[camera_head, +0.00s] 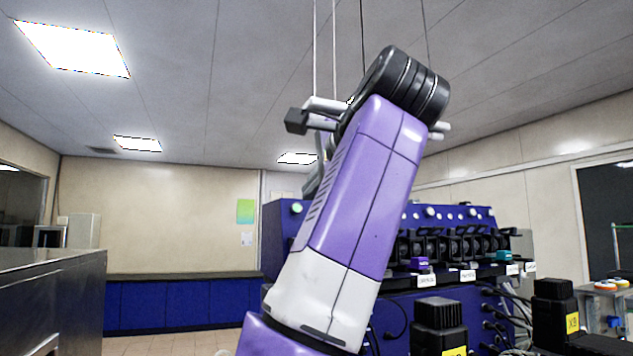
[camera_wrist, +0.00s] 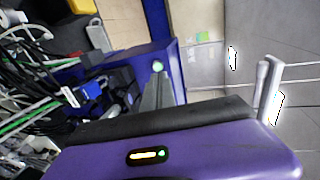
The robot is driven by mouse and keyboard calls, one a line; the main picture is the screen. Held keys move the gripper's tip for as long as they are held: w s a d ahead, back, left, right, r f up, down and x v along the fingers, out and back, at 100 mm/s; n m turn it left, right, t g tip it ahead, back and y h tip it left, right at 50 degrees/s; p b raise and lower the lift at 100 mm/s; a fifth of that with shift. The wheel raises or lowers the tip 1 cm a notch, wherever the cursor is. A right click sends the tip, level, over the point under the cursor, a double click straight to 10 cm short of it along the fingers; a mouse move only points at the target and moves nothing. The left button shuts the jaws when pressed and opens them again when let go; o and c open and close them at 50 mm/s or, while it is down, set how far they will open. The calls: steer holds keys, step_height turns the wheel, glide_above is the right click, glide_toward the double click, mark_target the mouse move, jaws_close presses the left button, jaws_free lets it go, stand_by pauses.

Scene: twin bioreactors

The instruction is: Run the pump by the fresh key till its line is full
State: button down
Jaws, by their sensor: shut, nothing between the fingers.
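A blue pump rack (camera_head: 285,235) stands behind my raised purple arm, with a row of black pump heads (camera_head: 470,245) on its front. Small lit round keys (camera_head: 430,212) run along its top. A green-lit round key (camera_head: 297,208) sits at its left end; it also shows in the wrist view (camera_wrist: 158,67). My gripper (camera_wrist: 157,78) is shut and empty, its grey fingers pointing towards this green key; I cannot tell whether they touch. In the head view my arm hides most of the gripper. Which key is the fresh one and how full the line is, I cannot tell.
White labels (camera_head: 467,276) line the shelf under the pumps, with a purple block (camera_head: 419,262) and a teal block (camera_head: 503,255). Black units (camera_head: 438,325) with yellow tags and cables stand in front. A steel bench (camera_head: 60,300) is at left.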

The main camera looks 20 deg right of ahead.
mark_target(297, 206)
steer(key=shift+p+x, duration=0.7)
steer(key=shift+x, duration=1.2)
steer(key=shift+w+f, duration=0.15)
steer(key=shift+w, duration=0.55)
steer(key=shift+w+f, duration=0.1)
steer(key=shift+w, duration=0.25)
steer(key=shift+w+f, duration=0.1)
steer(key=shift+w, duration=0.15)
steer(key=shift+s, duration=0.1)
steer(key=shift+b+v, duration=0.3)
steer(key=shift+v, duration=1.05)
steer(key=shift+b+v, duration=0.45)
steer(key=shift+v, duration=2.55)
